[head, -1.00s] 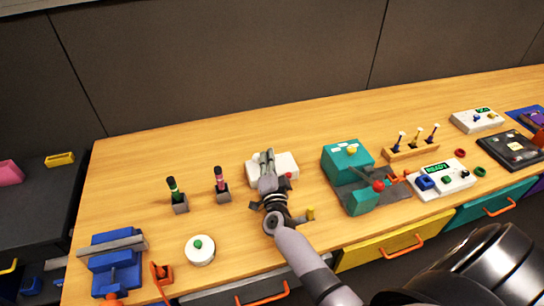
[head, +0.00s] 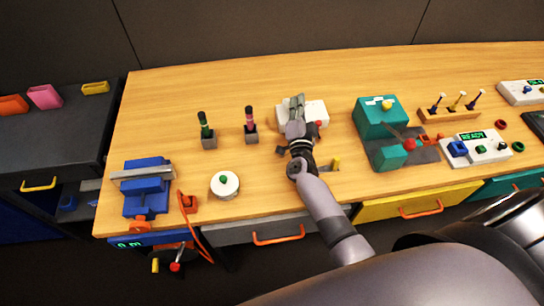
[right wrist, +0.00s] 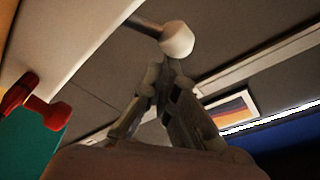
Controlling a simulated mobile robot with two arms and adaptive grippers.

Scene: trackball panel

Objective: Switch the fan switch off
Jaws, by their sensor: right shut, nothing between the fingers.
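A white box (head: 315,108) stands on the wooden bench, partly hidden behind my right gripper (head: 296,100). A red knob (head: 319,124) shows at its right front corner. My right gripper is shut and empty, with its fingers over the box's left part. In the right wrist view the closed fingertips (right wrist: 162,68) are just below a lever with a rounded white tip (right wrist: 177,40). The lever may be the fan switch; no label is readable, and I cannot tell its on or off position or whether the fingers touch it. My left gripper is not in view.
A teal machine (head: 380,117) is to the right. A round white button unit (head: 225,185) and blue vise (head: 146,187) are at the front left. The bench behind the white box is clear.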

